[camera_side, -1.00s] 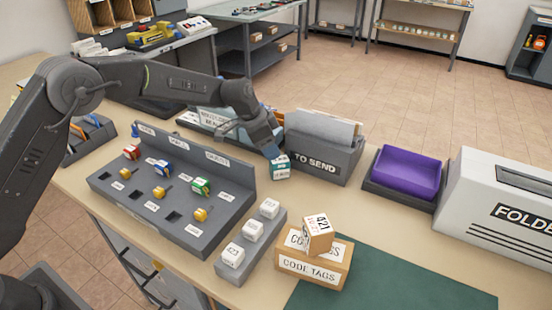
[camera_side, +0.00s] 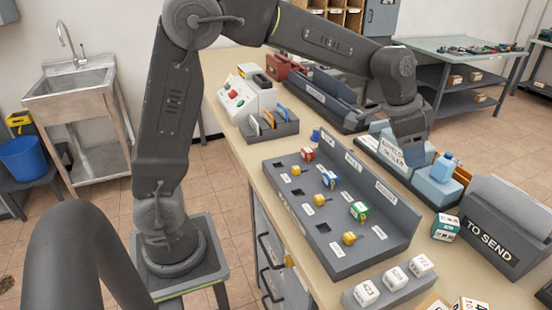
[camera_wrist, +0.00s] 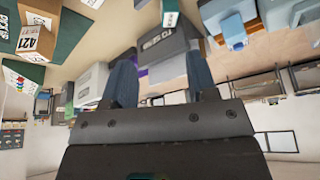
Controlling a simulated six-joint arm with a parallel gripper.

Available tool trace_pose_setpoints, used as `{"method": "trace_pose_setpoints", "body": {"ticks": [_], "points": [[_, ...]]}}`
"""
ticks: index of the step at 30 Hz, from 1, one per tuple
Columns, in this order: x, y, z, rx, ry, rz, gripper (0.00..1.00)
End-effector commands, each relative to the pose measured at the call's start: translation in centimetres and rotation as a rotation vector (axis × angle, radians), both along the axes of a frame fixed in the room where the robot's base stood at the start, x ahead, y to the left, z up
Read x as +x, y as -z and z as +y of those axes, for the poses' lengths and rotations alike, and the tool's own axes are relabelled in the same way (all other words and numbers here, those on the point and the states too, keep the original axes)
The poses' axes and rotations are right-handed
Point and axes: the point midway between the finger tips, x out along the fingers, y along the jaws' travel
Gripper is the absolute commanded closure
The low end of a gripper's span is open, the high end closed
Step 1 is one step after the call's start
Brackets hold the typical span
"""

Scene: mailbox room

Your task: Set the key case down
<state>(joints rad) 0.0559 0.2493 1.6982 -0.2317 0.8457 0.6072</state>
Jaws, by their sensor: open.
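A small teal-and-white cube (camera_side: 446,227) with printed sides stands on the table beside the dark TO SEND box (camera_side: 487,243); it looks like the key case, though its print is too small to read. It also shows at the top of the wrist view (camera_wrist: 170,12). My gripper (camera_side: 412,158) is above and behind the cube, apart from it, over a tray with light-blue things. In the wrist view, the two fingers of my gripper (camera_wrist: 161,82) are spread with nothing between them.
A grey rack (camera_side: 375,248) with coloured cubes and yellow knobs stands left of the cube. A light-blue bottle (camera_side: 445,168) stands close to my gripper. A strip of white cubes (camera_side: 394,279) lies in front. Bare table shows between rack and box.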

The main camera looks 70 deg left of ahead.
Motion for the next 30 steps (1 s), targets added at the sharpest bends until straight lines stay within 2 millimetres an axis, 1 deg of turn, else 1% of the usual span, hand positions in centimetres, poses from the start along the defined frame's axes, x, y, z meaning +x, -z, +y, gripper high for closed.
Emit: {"method": "trace_pose_setpoints", "body": {"ticks": [1,2,3,5,6,10,12,15,18,21,24,30], "points": [[-2.4,-1.6,0.6,-0.001,-0.041,-0.010,0.47],[-3.7,-2.1,0.9,-0.001,-0.066,-0.012,0.47],[-5.5,-2.8,1.3,-0.001,-0.098,-0.016,0.47],[-8.2,-3.6,1.9,-0.002,-0.149,-0.021,0.47],[-10.0,-4.0,2.2,-0.004,-0.183,-0.026,0.47],[-15.9,-4.4,3.4,-0.010,-0.293,-0.044,0.47],[-18.8,-4.0,4.0,-0.015,-0.352,-0.055,0.47],[-22.4,-3.1,4.6,-0.021,-0.426,-0.067,0.47],[-24.9,-2.1,5.1,-0.028,-0.482,-0.077,0.47],[-26.3,-1.3,5.4,-0.032,-0.519,-0.086,0.47],[-26.9,-0.9,5.5,-0.034,-0.535,-0.088,0.47],[-27.0,-0.8,5.5,-0.035,-0.539,-0.087,0.47]]}}
